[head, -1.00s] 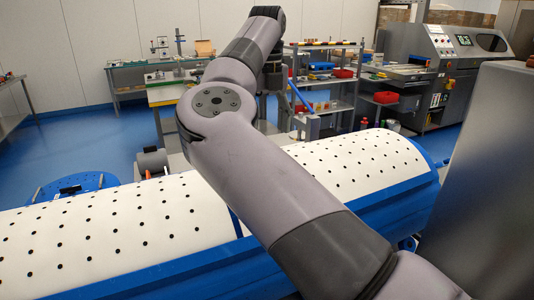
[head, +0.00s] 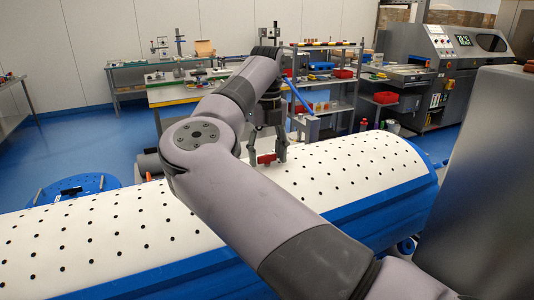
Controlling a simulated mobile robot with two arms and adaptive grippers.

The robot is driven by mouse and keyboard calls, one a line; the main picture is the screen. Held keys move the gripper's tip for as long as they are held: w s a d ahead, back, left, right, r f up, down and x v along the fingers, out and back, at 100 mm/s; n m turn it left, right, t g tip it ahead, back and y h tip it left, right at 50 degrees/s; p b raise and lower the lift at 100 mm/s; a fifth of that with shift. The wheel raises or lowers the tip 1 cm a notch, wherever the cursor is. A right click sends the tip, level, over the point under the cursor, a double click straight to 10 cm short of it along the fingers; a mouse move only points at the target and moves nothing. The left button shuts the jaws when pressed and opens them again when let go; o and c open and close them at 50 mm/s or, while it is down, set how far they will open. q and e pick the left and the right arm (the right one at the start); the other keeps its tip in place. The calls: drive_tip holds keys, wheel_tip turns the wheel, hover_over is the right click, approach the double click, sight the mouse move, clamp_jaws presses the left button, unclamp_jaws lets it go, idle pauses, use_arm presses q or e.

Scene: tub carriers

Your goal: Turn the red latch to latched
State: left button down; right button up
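The red latch (head: 267,158) shows as a small red piece at the far edge of a long white dotted curved cover (head: 340,172). My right arm crosses the picture from the lower right and bends back down at its far end. My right gripper (head: 267,155) points down there, its two dark fingers apart, one on each side of the red piece in this view. I cannot tell whether either finger touches it. The latch's lower part and its mount are hidden behind the cover. My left gripper is not in view.
The cover has blue sides (head: 395,215) and spans the foreground. A blue round plate (head: 75,190) lies at the left. Behind are a workbench (head: 185,93), a shelf rack (head: 325,80) and a grey machine (head: 445,65). Blue floor is free at the left.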

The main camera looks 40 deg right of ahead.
drive_tip(key=c, duration=0.8)
drive_tip(key=m, duration=0.4)
drive_tip(key=shift+m, duration=0.4)
drive_tip(key=m, duration=0.4)
drive_tip(key=shift+m, duration=0.3)
drive_tip(key=m, duration=0.4)
drive_tip(key=shift+m+p, duration=0.45)
drive_tip(key=shift+m, duration=1.75)
